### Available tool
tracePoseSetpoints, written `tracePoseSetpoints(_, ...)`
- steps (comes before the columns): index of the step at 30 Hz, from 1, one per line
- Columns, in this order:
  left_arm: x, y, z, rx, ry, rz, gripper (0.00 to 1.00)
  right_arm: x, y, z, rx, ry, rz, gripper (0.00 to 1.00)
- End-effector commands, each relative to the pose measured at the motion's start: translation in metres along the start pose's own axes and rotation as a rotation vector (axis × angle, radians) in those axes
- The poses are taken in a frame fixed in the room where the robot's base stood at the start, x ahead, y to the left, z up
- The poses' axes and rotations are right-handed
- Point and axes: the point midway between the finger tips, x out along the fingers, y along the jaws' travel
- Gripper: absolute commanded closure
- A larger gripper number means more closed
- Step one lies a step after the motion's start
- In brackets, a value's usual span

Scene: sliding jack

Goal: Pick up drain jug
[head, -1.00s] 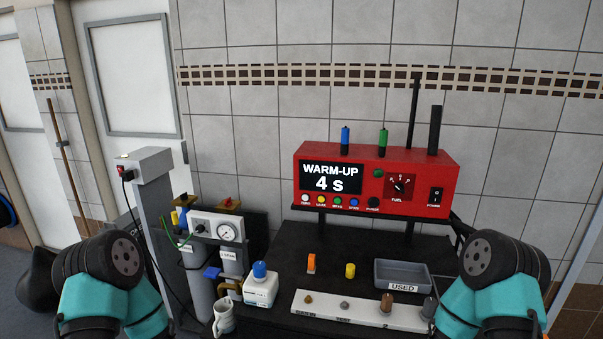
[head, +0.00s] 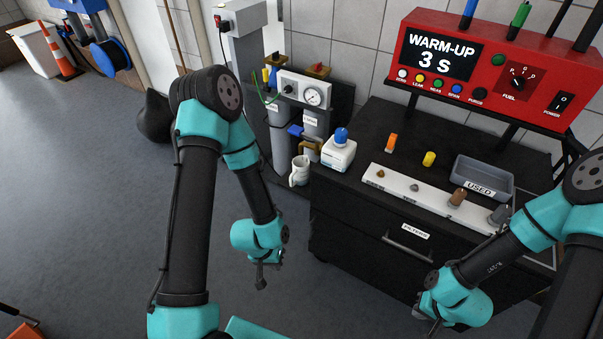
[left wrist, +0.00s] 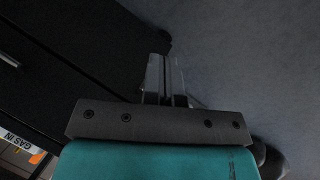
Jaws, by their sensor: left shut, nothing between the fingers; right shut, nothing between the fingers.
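The drain jug (head: 300,171) is a small white jug with a handle. In the head view it stands upright beside the left side of the black cabinet, below the filter bowls. My left gripper (head: 261,283) is shut and empty, low over the floor, in front of the jug and apart from it. In the left wrist view its fingers (left wrist: 165,78) are together with nothing between them. My right gripper (head: 432,328) is shut and empty in front of the cabinet drawer; its fingertips are small in the picture. The jug cannot be made out in the left wrist view.
Grey filter cylinders and a gauge panel (head: 304,89) are behind the jug. The red analyser (head: 480,62) reads WARM-UP 3 s. Open floor (head: 90,230) lies to the left.

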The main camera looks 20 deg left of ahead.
Motion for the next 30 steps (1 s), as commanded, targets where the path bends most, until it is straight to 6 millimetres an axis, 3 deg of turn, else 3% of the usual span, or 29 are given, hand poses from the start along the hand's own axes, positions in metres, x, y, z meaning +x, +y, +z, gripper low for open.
tracePoseSetpoints(8, 0.0, 0.0, 0.0, 0.0, 0.0, 0.0, 0.98, 0.0, 0.0, 0.0, 0.0, 0.0, 0.0, 1.0)
tracePoseSetpoints(30, 0.0, 0.0, 0.0, 0.0, 0.0, 0.0, 0.27, 0.0, 0.0, 0.0, 0.0, 0.0, 0.0, 1.0)
